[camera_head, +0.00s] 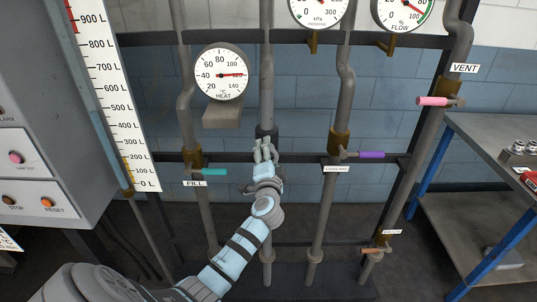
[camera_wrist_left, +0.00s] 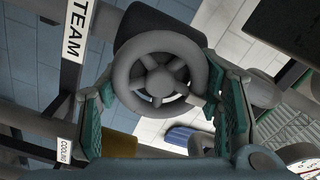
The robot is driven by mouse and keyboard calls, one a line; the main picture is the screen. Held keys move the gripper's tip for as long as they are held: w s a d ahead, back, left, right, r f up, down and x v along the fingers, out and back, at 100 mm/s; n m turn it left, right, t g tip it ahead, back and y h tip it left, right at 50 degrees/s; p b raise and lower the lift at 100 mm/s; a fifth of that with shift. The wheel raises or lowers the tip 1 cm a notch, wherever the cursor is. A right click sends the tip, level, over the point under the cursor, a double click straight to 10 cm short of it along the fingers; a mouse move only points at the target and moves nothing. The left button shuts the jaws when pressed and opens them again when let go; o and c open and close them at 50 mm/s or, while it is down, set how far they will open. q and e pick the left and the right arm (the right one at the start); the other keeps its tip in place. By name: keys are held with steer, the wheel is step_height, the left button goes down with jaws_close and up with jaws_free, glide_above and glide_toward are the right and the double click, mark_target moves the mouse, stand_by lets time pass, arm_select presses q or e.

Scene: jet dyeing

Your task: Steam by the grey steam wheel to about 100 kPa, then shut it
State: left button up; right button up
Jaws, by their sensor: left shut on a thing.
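The grey steam wheel (camera_wrist_left: 158,32) fills the middle of the left wrist view, with a STEAM label (camera_wrist_left: 74,36) beside it. My left gripper (camera_wrist_left: 160,100) has its green-padded fingers on both sides of the wheel rim and is shut on it. In the head view my left gripper (camera_head: 265,152) is at the middle pipe, below a dark valve body (camera_head: 266,131), and mostly hides the wheel. The kPa pressure gauge (camera_head: 318,8) is cut off by the top edge; I cannot read its needle surely. My right gripper is not in view.
The HEAT gauge (camera_head: 221,72) points near 120. The FLOW gauge (camera_head: 404,10) and workbench (camera_head: 480,135) are at the right.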

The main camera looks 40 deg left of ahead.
arm_select(q)
steer(key=o, duration=1.2)
steer(key=v, duration=1.2)
steer(key=shift+d, duration=0.1)
